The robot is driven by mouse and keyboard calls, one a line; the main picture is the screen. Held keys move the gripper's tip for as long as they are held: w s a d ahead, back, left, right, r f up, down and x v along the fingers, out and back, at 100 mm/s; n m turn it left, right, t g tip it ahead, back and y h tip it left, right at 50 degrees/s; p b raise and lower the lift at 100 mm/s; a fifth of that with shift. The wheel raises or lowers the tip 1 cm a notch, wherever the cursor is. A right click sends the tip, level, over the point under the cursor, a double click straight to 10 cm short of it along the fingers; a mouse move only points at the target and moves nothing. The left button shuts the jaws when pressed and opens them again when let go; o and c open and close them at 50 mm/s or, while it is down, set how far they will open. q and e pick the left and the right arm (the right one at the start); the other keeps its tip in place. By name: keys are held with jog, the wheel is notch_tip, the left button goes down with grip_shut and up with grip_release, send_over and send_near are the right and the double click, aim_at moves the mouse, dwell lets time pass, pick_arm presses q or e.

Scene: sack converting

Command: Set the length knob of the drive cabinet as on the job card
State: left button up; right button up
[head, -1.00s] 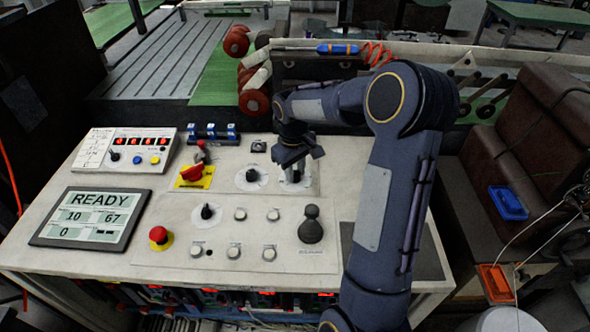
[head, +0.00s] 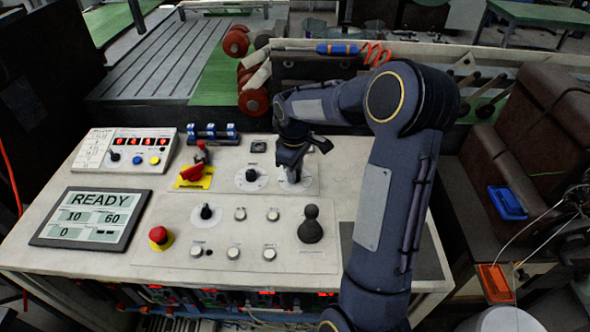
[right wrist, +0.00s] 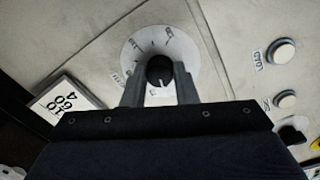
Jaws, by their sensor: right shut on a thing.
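The drive cabinet (head: 330,262) has a sloped pale top with knobs and buttons. My right gripper (head: 292,170) points down at the right-hand dial of the upper panel, its jaws turned at an angle. In the right wrist view the two fingers (right wrist: 159,88) are shut on a round black knob, the length knob (right wrist: 160,69), over a white dial plate (right wrist: 143,44). The display (head: 90,216) reads READY, 10, 60 and 0. My left gripper is out of view.
Left of the gripped knob is another dial knob (head: 250,175). A red switch on a yellow plate (head: 193,180), a red mushroom button (head: 158,235) and a black joystick (head: 310,229) stand nearby. Several white buttons lie in front.

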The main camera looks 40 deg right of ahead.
jog(key=shift+w, duration=0.1)
jog(key=o, duration=1)
notch_tip(320, 180, up, 8)
jog(key=shift+a+f+b, duration=0.1)
jog(key=shift+b, duration=0.3)
